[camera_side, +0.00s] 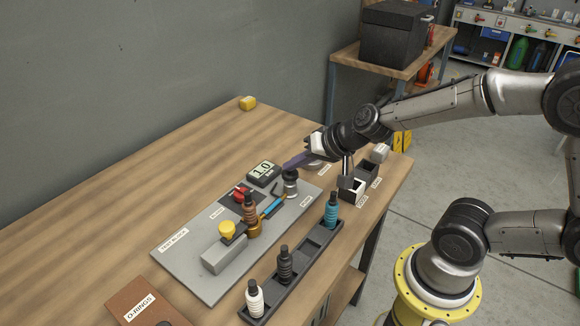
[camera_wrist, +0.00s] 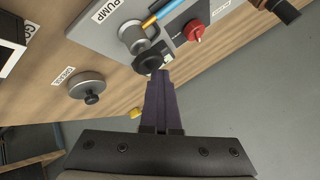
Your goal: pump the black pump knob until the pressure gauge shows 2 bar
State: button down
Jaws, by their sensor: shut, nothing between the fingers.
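The pump stands by the PUMP label on the grey test block (camera_side: 188,262), a metal cylinder (camera_side: 291,187) with a black knob (camera_side: 291,174) on top. In the wrist view the black knob (camera_wrist: 147,62) is a round cap. The pressure gauge (camera_side: 264,171) has a display reading 1.0; its face is not visible in the wrist view. My gripper (camera_side: 287,167) is shut and empty, its fingers tilted, with the tips at the knob. In the wrist view the tips of my gripper (camera_wrist: 160,74) are at the knob's edge; I cannot tell whether they touch.
A dark rack (camera_side: 311,252) with several bottles lies in front. A grease tin (camera_wrist: 87,86) sits near the pump. The wooden table's left side is clear.

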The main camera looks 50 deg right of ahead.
jog(key=shift+r, duration=1.25)
jog(key=shift+r, duration=0.15)
jog(key=shift+r, duration=2.4)
dwell(1.1)
notch_tip(320, 180, up, 4)
jog(key=shift+f, duration=0.1)
dwell(0.4)
send_over(294, 174)
jog(key=shift+f, duration=4.4)
